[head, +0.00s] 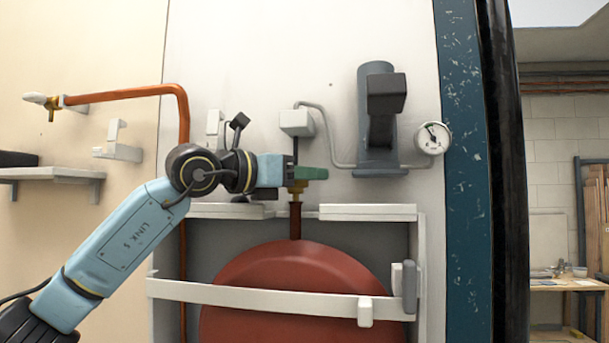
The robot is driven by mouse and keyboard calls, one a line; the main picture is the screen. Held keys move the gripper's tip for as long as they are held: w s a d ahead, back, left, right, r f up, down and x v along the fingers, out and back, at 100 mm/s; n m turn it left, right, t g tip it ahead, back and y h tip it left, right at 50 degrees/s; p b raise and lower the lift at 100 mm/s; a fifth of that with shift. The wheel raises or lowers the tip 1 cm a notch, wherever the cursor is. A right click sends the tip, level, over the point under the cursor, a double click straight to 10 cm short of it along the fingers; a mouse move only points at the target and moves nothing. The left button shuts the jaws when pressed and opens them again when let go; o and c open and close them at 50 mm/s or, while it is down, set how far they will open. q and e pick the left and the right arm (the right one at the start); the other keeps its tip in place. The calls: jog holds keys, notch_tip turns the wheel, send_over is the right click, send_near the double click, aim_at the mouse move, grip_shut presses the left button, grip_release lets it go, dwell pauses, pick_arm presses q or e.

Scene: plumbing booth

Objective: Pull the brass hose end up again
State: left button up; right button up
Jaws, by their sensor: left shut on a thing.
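My left gripper (283,184) comes in from the left and is shut at the top of the brass hose end (295,194). A green part (309,173) shows at the gripper's tip; I cannot tell whether it is a finger or a handle. The brass piece stands upright above a dark reddish-brown hose or neck (295,221), which meets the top of a round red tank (298,290). The fingers hide part of the brass piece. My right gripper is not in view.
A white frame with a strap (250,293) and a grey latch (409,287) surrounds the tank. A grey pump-like unit (377,130) and a round gauge (432,138) are on the wall. A copper pipe (130,93) runs at the left, above a shelf (52,172).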

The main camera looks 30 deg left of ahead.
pick_arm(q)
grip_shut()
jog(key=shift+r+p, duration=1.05)
jog(key=shift+r, duration=0.6)
jog(key=shift+f, duration=0.1)
jog(key=o, duration=0.9)
grip_release()
jog(key=b+v, duration=0.3)
jog(key=v, duration=1)
jog(key=shift+s+a, duration=0.15)
